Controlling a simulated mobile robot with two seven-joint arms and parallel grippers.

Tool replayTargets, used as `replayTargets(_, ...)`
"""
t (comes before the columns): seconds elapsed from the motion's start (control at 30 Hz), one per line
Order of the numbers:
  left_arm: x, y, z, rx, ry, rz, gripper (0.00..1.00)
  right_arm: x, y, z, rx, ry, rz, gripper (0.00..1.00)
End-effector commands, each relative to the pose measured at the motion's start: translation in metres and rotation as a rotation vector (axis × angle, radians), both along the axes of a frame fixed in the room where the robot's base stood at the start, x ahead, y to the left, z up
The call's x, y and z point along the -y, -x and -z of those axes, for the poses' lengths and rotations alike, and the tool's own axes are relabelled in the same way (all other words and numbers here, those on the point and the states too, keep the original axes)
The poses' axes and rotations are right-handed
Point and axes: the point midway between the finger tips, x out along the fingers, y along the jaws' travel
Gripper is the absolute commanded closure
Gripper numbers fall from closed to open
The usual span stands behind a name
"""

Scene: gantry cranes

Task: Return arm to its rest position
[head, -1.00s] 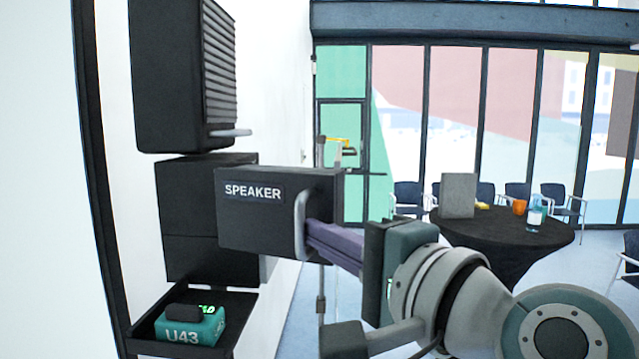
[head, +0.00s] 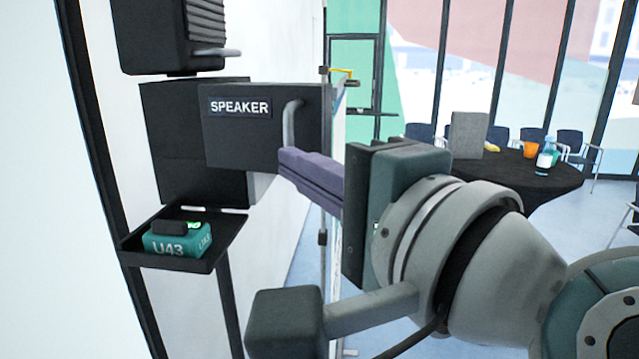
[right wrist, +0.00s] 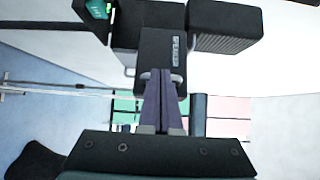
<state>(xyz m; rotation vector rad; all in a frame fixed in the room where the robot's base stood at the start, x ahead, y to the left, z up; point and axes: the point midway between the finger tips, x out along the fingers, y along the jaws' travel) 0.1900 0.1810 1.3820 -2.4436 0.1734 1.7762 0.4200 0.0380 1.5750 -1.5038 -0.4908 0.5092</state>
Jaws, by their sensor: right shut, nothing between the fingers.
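My right gripper (head: 284,160) comes in from the right. Its purple fingers are shut and empty, with their tips close to the grey handle (head: 291,122) of the black box labelled SPEAKER (head: 250,135). I cannot tell whether the tips touch it. In the right wrist view, the fingers (right wrist: 160,78) lie side by side and point at the same SPEAKER box (right wrist: 150,45) and its handle. The fingers hide part of that box there. My left gripper is not in view.
A black ribbed unit (head: 165,35) hangs above the SPEAKER box. Below, a black tray (head: 215,258) holds a teal U43 device (head: 170,245). A dark round table (head: 520,178) with a grey box (head: 468,135), orange cup (head: 530,149) and bottle (head: 545,160) stands behind, with chairs (head: 572,140).

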Motion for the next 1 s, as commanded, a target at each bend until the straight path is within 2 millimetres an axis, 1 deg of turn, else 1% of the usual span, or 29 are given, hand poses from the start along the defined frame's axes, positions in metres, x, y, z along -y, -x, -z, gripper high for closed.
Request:
replayTargets(0.03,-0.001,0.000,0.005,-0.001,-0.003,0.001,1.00,-0.003,0.008,0.003,-0.002,-0.004,0.000,1.00)
replayTargets(0.1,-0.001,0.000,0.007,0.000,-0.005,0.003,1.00,-0.007,0.016,0.002,-0.001,-0.002,-0.002,1.00)
replayTargets(0.23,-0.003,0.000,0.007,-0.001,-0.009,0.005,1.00,-0.007,0.025,0.005,-0.003,0.031,-0.001,1.00)
replayTargets(0.27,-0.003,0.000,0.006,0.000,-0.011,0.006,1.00,-0.005,0.028,0.009,-0.005,0.065,-0.003,1.00)
replayTargets(0.33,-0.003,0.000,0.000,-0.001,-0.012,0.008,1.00,0.007,0.038,0.027,-0.018,0.208,-0.015,1.00)
replayTargets(0.37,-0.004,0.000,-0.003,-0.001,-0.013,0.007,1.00,0.015,0.045,0.038,-0.029,0.294,-0.025,1.00)
replayTargets(0.4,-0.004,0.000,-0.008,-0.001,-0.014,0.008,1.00,0.028,0.055,0.055,-0.045,0.425,-0.047,1.00)
replayTargets(0.47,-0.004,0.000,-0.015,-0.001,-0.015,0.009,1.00,0.054,0.077,0.083,-0.077,0.644,-0.096,1.00)
replayTargets(0.5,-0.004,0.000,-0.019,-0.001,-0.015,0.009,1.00,0.073,0.093,0.100,-0.104,0.791,-0.140,1.00)
replayTargets(0.57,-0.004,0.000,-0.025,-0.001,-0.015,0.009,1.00,0.104,0.119,0.121,-0.149,0.994,-0.217,1.00)
replayTargets(0.6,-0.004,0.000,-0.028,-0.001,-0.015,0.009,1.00,0.124,0.137,0.132,-0.179,1.115,-0.272,1.00)
replayTargets(0.7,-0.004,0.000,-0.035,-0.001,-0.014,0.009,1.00,0.168,0.178,0.147,-0.255,1.353,-0.415,1.00)
replayTargets(0.8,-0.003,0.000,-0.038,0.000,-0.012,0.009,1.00,0.200,0.208,0.152,-0.314,1.503,-0.530,1.00)
replayTargets(0.9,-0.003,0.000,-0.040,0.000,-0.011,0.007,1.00,0.217,0.225,0.153,-0.349,1.578,-0.598,1.00)
replayTargets(1.0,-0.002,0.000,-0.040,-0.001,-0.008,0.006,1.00,0.223,0.231,0.153,-0.361,1.601,-0.622,1.00)
